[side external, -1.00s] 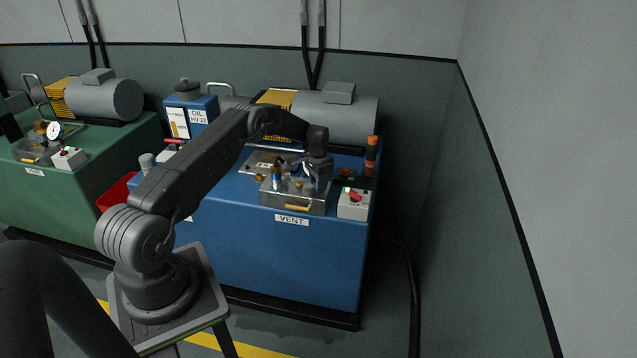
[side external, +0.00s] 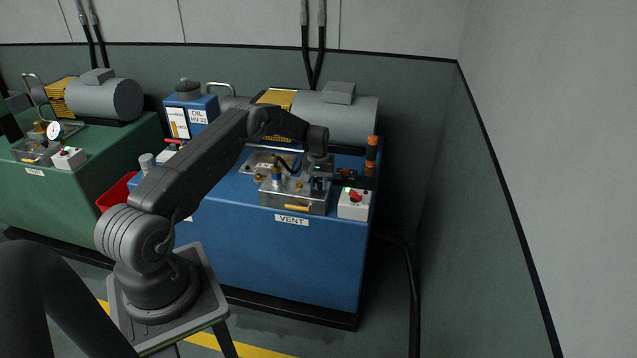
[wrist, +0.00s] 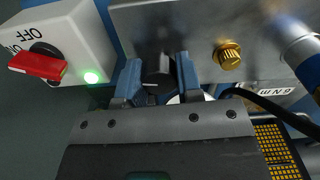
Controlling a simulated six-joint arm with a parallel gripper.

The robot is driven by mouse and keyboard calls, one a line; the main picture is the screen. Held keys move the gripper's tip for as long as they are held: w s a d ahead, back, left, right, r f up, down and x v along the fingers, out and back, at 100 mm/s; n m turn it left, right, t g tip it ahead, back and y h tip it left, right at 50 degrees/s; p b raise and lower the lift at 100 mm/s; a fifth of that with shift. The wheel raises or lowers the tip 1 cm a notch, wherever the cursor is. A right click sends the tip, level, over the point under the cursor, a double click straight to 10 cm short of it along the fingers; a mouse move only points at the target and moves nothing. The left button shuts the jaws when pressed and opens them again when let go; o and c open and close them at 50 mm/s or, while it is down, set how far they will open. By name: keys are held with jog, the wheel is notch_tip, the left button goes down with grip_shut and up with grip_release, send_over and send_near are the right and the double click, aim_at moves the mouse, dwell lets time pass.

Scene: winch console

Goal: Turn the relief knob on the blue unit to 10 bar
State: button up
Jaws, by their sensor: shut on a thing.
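The blue unit (side external: 270,255) stands in the middle of the side external view, with a metal valve block (side external: 290,200) on its top. In the wrist view a dark, round relief knob (wrist: 158,72) sits between the two blue fingers of my gripper (wrist: 158,80) at the block's edge. The fingers are shut on the knob from both sides. Part of a white plate or dial shows beside it, mostly covered, and I cannot read a bar setting. In the side external view my gripper (side external: 318,182) is at the right part of the block and hides the knob.
A white switch box (side external: 354,203) with a red switch (wrist: 38,64) and a lit green lamp (wrist: 92,77) is close on the right. A brass knob (wrist: 229,55) is on the block. An orange and black post (side external: 371,155) stands behind the box. A green unit (side external: 70,190) is at left.

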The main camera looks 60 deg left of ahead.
aim_at(319, 181)
jog(key=shift+n, duration=0.9)
jog(key=o, duration=0.9)
jog(key=shift+o, duration=0.2)
notch_tip(319, 181, up, 14)
jog(key=shift+f, duration=0.15)
